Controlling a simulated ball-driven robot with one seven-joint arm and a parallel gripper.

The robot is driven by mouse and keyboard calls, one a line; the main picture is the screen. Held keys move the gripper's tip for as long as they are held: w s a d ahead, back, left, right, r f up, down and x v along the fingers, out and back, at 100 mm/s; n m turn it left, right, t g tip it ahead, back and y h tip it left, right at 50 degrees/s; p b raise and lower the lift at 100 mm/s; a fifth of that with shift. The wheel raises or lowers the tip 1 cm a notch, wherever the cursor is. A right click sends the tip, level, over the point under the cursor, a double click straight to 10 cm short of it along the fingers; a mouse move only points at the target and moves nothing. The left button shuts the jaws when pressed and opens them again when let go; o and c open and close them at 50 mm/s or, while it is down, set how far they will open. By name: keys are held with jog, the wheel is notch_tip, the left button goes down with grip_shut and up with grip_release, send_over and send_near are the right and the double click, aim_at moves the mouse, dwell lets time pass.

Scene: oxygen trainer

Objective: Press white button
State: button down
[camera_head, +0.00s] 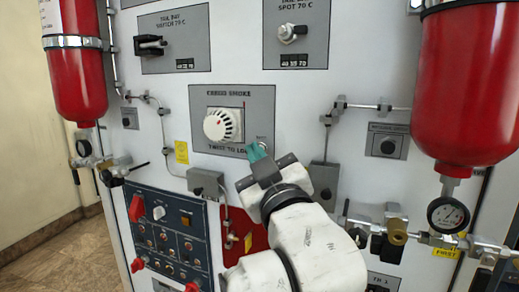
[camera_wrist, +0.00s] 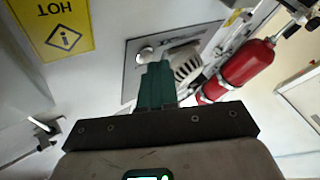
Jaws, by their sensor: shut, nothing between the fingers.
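The white button (camera_wrist: 146,55) is a small round cap on the grey panel (camera_wrist: 131,75), seen in the wrist view just beyond and slightly left of my fingertips. My gripper (camera_head: 257,152) is shut and empty, with teal fingers together. It points at the lower right part of the grey cargo smoke panel (camera_head: 262,98) in the head view, where its tips hide the button. The fingers also show in the wrist view (camera_wrist: 157,72). I cannot tell whether the tips touch the button. The white round smoke detector (camera_head: 222,125) sits on the same panel, left of my gripper.
Red bottles hang at left (camera_head: 82,75) and right (camera_head: 467,85). Pipes and a grey junction box (camera_head: 206,183) lie near my arm. A dark switch panel (camera_head: 165,235) is at lower left. A pressure gauge (camera_head: 448,215) is at right. A yellow label (camera_wrist: 60,25) shows in the wrist view.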

jog(key=shift+w+d, duration=0.1)
jog(key=shift+w, duration=0.15)
dwell(0.6)
jog(key=shift+s+a, duration=0.25)
jog(key=shift+s, duration=0.5)
jog(key=shift+s+a, duration=0.3)
jog(key=shift+s, duration=0.5)
jog(key=shift+s+a, duration=0.25)
jog(key=shift+s, duration=0.55)
jog(key=shift+s+a, duration=0.3)
jog(key=shift+s, duration=0.5)
